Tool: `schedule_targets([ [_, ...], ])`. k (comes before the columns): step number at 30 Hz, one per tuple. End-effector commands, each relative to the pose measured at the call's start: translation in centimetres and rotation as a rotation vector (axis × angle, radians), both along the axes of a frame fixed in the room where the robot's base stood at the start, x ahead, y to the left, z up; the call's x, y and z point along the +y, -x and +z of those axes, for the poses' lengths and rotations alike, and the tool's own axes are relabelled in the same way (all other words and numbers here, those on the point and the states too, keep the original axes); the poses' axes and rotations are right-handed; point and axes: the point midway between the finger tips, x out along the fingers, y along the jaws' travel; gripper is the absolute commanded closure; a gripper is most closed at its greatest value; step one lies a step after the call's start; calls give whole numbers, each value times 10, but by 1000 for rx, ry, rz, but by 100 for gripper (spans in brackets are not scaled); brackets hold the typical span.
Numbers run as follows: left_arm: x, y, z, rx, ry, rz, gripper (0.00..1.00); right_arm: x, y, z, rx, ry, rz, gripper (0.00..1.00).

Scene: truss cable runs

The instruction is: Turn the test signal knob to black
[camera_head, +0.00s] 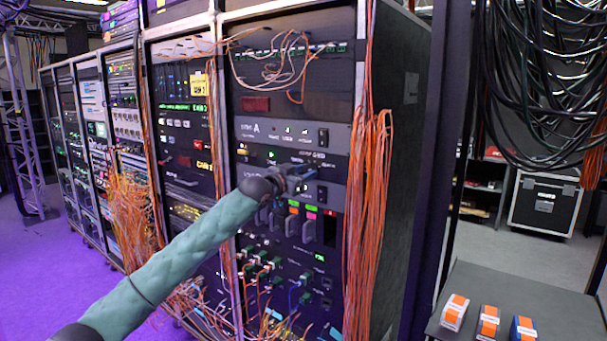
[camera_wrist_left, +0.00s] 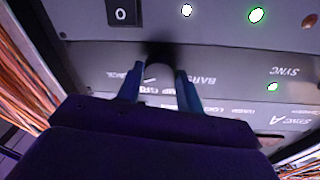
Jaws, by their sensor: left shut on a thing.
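The view is upside down, and I cannot read where the knob points. My left gripper (camera_wrist_left: 157,88) is shut on the knob. In the head view my left gripper (camera_head: 303,173) reaches the panel of the nearest rack, and the knob is hidden there behind the fingers.
Orange cables (camera_head: 368,200) hang just to the right. Cards with coloured tabs (camera_head: 309,225) sit below. A table (camera_head: 540,300) with small boxes stands at lower right.

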Motion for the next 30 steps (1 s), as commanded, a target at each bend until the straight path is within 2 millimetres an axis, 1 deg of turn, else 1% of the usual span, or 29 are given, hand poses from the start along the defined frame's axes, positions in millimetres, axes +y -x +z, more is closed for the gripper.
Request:
schedule_targets([
  [1, -1, 0, -4, 5, -3, 0, 86, 0, 0, 0, 0, 0, 0, 64],
  [4, -1, 0, -4, 5, -3, 0, 86, 0, -1, 0, -1, 0, 0, 64],
  [5, -1, 0, -4, 4, -2, 0, 58, 0, -1, 0, -1, 0, 0, 64],
  [7, 0, 0, -3, 4, -2, 0, 44, 0, -1, 0, -1, 0, 1, 64],
  [8, 0, 0, -3, 3, -1, 0, 42, 0, -1, 0, -1, 0, 1, 64],
  [16, 0, 0, -1, 1, 0, 0, 42, 1, -1, 0, -1, -1, 2, 64],
  [19, 4, 4, -3, 1, 0, 0, 42, 2, -1, -2, -5, -3, 3, 64],
  [23, 15, 17, -6, 2, 0, 1, 42, 7, -4, -9, -22, -17, 8, 64],
  [30, 39, 45, -8, 2, -2, 1, 42, 19, -9, -30, -50, -43, 22, 64],
])
